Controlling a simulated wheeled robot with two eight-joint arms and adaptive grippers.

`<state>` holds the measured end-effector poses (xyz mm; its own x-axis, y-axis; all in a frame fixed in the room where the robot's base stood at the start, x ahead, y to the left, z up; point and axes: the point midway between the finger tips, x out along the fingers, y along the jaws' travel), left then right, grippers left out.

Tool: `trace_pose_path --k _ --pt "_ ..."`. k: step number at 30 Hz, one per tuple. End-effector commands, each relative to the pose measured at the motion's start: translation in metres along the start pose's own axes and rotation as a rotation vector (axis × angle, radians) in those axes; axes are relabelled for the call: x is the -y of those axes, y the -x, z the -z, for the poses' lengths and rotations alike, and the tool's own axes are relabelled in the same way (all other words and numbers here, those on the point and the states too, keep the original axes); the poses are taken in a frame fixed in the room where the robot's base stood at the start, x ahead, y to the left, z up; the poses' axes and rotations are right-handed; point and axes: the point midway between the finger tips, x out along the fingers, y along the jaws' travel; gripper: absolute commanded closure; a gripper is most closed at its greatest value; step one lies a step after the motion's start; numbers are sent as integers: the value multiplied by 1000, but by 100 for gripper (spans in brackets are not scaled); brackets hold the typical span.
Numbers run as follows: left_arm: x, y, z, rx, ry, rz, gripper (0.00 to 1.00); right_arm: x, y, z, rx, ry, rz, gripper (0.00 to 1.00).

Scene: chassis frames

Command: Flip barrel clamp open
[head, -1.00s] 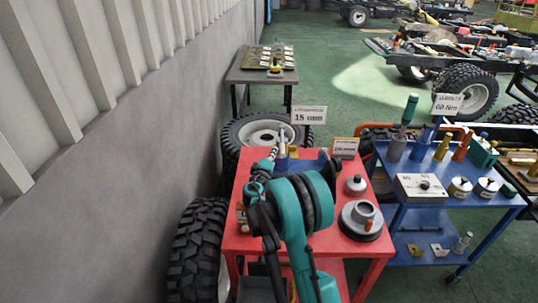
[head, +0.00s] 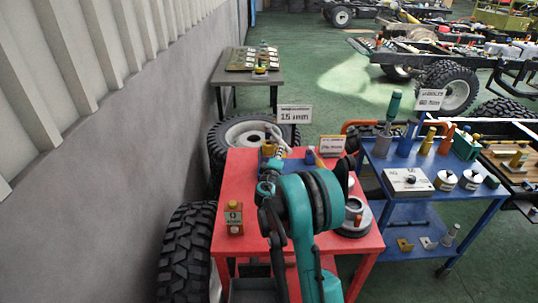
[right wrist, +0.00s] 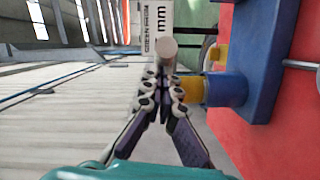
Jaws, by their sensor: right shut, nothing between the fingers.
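The clamp fixture on the red table has a blue base plate (right wrist: 262,50), a blue cylinder (right wrist: 226,90) and a yellow part beside it. A grey round-ended handle (right wrist: 166,48) stands just beyond my right fingertips. My right gripper (right wrist: 165,86) is shut and empty, close to the handle and beside the blue cylinder; I cannot tell whether it touches either. It also shows in the head view (head: 279,154). My left gripper is out of view.
The red table (head: 240,165) also carries a small yellow-topped box (head: 234,217) and a grey round fixture (head: 355,219). A blue cart (head: 440,205) with several tools stands at the right. A grey wall (head: 110,190) is at the left, with tyres beside it.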

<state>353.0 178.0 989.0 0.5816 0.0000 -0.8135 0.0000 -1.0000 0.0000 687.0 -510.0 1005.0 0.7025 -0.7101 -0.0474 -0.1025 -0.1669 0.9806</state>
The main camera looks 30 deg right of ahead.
Motion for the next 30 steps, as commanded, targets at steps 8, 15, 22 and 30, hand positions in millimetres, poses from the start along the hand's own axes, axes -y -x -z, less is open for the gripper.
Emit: trace_pose_path --k 8,15,22,30 --pt "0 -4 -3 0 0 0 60 -8 -24 -36 2 1 -1 100" --pt "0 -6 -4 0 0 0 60 -12 -40 -53 2 0 0 100" --pt "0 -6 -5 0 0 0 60 -14 -49 -60 0 1 0 100" --pt "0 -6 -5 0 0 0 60 -14 -50 -61 0 1 0 100"
